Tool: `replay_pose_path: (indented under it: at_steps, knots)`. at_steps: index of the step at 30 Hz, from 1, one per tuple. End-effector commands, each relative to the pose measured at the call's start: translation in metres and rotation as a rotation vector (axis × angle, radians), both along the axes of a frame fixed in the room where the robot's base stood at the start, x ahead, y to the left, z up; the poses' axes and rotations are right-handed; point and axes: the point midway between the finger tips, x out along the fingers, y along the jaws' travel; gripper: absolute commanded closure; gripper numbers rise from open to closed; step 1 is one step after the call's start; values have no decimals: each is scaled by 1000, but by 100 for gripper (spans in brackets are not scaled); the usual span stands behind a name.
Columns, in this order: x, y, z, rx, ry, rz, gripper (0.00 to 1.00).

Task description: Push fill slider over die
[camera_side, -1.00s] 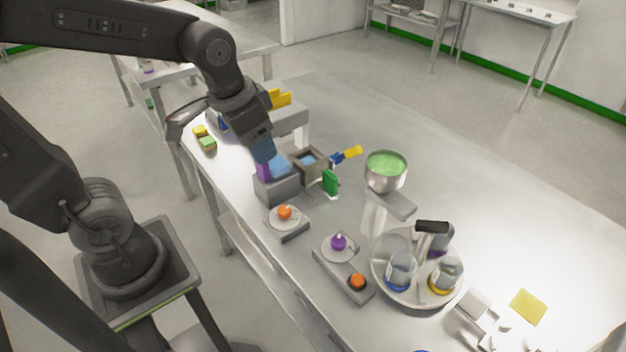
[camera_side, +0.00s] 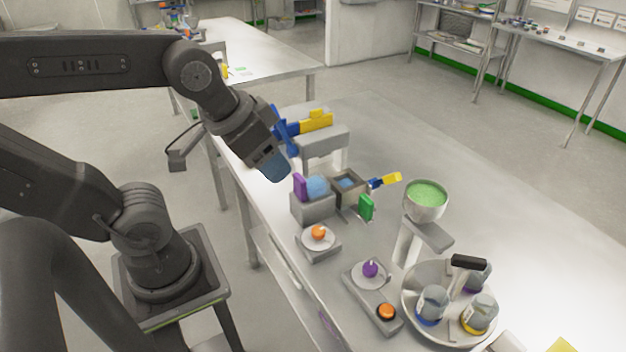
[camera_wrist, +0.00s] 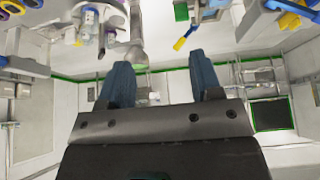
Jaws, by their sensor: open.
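A hollow grey box (camera_side: 348,190) with blue material inside and a blue-and-yellow handle (camera_side: 386,180) looks like the fill slider. Beside it on the left is a grey block (camera_side: 313,207) with a purple tab (camera_side: 300,187) and a rounded blue top (camera_side: 317,187). Which part is the die I cannot tell. My gripper (camera_side: 277,171) is above and left of the purple tab, apart from it. In the wrist view my gripper (camera_wrist: 162,80) has its two blue fingers wide apart with nothing between them. The handle (camera_wrist: 185,38) shows beyond the fingers there.
A green tab (camera_side: 366,207) stands right of the block. A grey stand (camera_side: 322,147) with blue and yellow parts is behind. A funnel of green powder (camera_side: 427,195), a round tray with bottles (camera_side: 410,309) and button plates (camera_side: 372,300) are nearer. The right tabletop is clear.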

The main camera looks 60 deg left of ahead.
Motion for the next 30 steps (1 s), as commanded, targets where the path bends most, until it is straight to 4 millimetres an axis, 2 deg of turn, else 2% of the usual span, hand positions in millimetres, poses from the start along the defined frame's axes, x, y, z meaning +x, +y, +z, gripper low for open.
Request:
replay_pose_path:
  at_steps: [9,13,16,20,24,30]
  knots:
    - [0,0,0,0,0,0,41]
    - [4,2,1,4,12,3,28]
    - [16,11,1,18,57,9,28]
    - [47,34,-2,39,165,20,28]
    - [82,69,-13,44,295,21,28]
    - [115,117,-37,19,435,10,28]
